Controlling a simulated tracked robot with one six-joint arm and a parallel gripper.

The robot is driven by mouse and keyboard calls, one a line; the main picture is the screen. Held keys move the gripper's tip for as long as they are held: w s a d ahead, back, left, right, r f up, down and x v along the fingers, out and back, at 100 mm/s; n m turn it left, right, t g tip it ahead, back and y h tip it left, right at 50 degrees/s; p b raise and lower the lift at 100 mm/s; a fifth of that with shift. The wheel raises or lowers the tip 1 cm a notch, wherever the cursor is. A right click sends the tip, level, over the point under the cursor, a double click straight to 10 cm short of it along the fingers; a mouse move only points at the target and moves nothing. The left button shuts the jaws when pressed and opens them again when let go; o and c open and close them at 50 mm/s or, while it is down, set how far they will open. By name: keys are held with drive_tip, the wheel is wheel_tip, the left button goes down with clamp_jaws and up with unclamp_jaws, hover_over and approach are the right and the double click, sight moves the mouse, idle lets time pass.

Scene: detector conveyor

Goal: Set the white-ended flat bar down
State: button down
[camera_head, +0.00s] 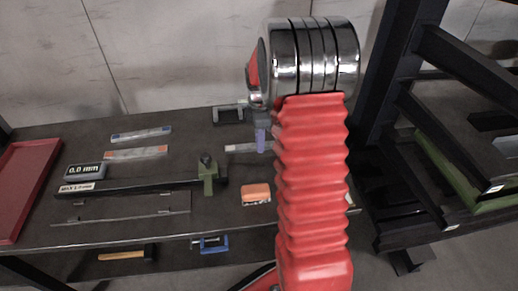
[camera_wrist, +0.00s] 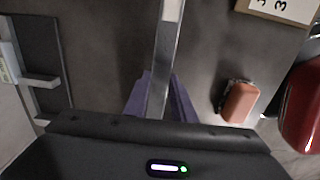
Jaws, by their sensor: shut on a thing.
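The white-ended flat bar (camera_head: 238,148) is a grey metal strip near the back middle of the dark table (camera_head: 90,215). In the wrist view the bar (camera_wrist: 161,65) runs up and away from my gripper, with its white end (camera_wrist: 172,9) at the top edge. My gripper (camera_wrist: 158,95) has purple fingers, one on each side of the bar, and is shut on it. In the head view the gripper (camera_head: 262,141) is low over the table, partly hidden by my arm. The bar's near end is hidden by the gripper body. I cannot tell whether the bar touches the table.
Blue-ended (camera_head: 141,135) and orange-ended (camera_head: 137,153) bars lie left. Nearby are a gauge display (camera_head: 85,171), a green clamp (camera_head: 208,174) on a black rail, an orange block (camera_head: 256,193) and a grey bracket (camera_head: 228,114). A red tray (camera_head: 22,188) is far left; a dark rack (camera_head: 440,150) stands right.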

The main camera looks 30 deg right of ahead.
drive_tip(key=shift+f, duration=1.85)
drive_tip(key=c, duration=1.5)
unclamp_jaws()
drive_tip(key=shift+f, duration=0.1)
wheel_tip(320, 180, up, 12)
drive_tip(key=shift+r, duration=0.1)
